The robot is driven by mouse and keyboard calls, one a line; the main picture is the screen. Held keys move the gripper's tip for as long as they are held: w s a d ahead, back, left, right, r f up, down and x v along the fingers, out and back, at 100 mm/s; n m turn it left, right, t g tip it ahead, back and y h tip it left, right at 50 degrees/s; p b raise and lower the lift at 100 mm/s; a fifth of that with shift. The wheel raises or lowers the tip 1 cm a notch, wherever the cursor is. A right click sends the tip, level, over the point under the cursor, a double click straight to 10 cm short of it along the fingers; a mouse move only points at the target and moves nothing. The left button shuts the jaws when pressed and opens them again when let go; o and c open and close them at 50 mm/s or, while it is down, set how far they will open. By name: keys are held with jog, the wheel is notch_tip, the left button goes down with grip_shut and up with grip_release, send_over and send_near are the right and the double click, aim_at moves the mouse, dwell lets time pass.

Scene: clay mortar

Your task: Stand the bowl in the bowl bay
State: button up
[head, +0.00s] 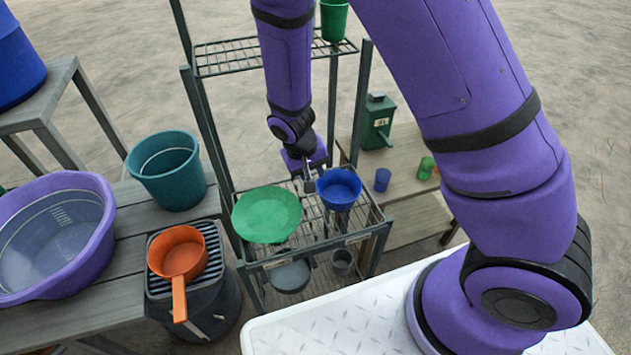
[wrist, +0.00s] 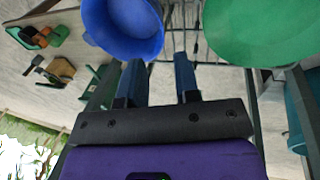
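A deep blue bowl (head: 339,188) sits upright at the right of the lower wire shelf of a dark metal rack (head: 257,257). It also shows at the top of the wrist view (wrist: 125,25). A wide, shallow green dish (head: 267,214) lies left of it; it fills the top right of the wrist view (wrist: 265,30). My gripper (head: 309,184) is between the two, close to the blue bowl's left side. In the wrist view its fingers (wrist: 158,72) stand apart, and the bowl's edge overlaps the left fingertip. I cannot tell whether they touch. The bowl bay is not clearly distinguishable.
The rack's upper shelf (head: 225,62) holds a green cup (head: 334,18). A grey pan (head: 290,276) and a grey cup (head: 342,262) are below the lower shelf. An orange pot (head: 178,256), a teal bucket (head: 166,168) and a purple tub (head: 55,240) stand left. A low bench (head: 405,190) is behind right.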

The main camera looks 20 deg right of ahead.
jog(key=s+d+r+t+y, duration=0.1)
jog(key=s+d+r, duration=0.1)
jog(key=r, duration=0.6)
jog(key=s+d+r+y, duration=0.1)
jog(key=d+r, duration=0.2)
jog(key=r, duration=0.5)
jog(key=s+d+r+t+y, duration=0.1)
jog(key=s+d+r, duration=0.1)
jog(key=r, duration=0.6)
jog(key=s+d+r+t, duration=0.1)
jog(key=s+d+r, duration=0.1)
jog(key=s+r, duration=0.4)
jog(key=s+d+r+t, duration=0.1)
jog(key=s+d+r, duration=0.2)
jog(key=s+r, duration=0.4)
jog(key=s, duration=0.3)
jog(key=shift+d+r+t, duration=0.2)
jog(key=shift+d+t, duration=0.1)
jog(key=shift+d, duration=0.05)
jog(key=shift+o, duration=0.4)
